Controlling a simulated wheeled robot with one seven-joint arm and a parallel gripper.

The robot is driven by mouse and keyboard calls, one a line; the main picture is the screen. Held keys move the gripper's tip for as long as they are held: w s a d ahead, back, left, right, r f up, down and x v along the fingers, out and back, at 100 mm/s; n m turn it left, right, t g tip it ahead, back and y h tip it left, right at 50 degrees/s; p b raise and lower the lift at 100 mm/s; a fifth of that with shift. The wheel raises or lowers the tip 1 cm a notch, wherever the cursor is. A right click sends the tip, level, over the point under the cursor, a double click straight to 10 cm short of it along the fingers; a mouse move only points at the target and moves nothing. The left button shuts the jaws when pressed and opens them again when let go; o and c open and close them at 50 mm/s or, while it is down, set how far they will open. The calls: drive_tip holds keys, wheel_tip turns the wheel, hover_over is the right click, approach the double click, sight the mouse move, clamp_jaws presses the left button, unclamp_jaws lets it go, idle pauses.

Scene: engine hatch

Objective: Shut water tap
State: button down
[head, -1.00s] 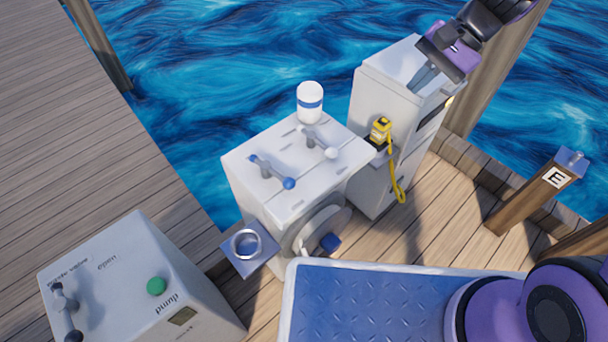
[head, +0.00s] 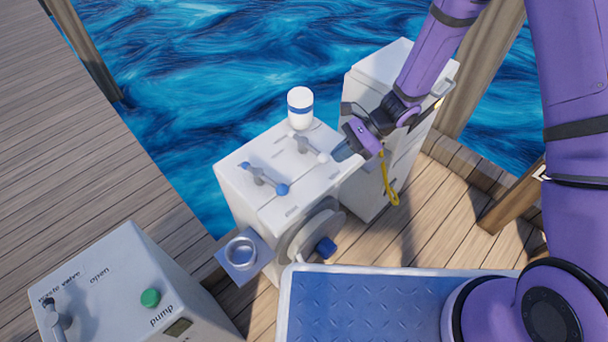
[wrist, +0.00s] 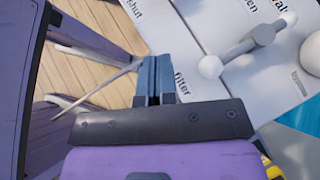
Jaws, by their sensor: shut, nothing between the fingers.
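A white box (head: 300,195) carries two levers on top. One lever has a blue knob (head: 282,189); the other is a grey lever with a white knob (head: 322,157). I cannot tell for certain which one is the water tap. My gripper (head: 338,152) is shut and empty, just right of the white knob and above the box's right edge. In the wrist view my gripper (wrist: 155,98) is over the box edge near the word "filter", and the white-knob lever (wrist: 245,47) lies to its right, apart from the fingers.
A white bottle with a blue band (head: 301,108) stands at the box's back corner. A round wheel with a blue handle (head: 325,248) and a cup holder (head: 243,253) are on its sides. A tall cabinet (head: 385,80) is behind my gripper. A pump box (head: 115,295) stands front left.

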drive_tip(key=x, duration=0.9)
drive_tip(key=shift+s+a+f, duration=0.1)
drive_tip(key=shift+a+f, duration=0.05)
drive_tip(key=a, duration=0.2)
drive_tip(key=s+a+f, duration=0.1)
drive_tip(key=shift+s+a, duration=0.15)
drive_tip(key=shift+a, duration=0.1)
drive_tip(key=shift+s+a, duration=0.15)
drive_tip(key=shift+a, duration=0.1)
drive_tip(key=shift+s+a, duration=0.2)
drive_tip(key=shift+s, duration=0.3)
drive_tip(key=shift+s+a, duration=0.2)
drive_tip(key=shift+s, duration=0.3)
drive_tip(key=shift+w, duration=0.2)
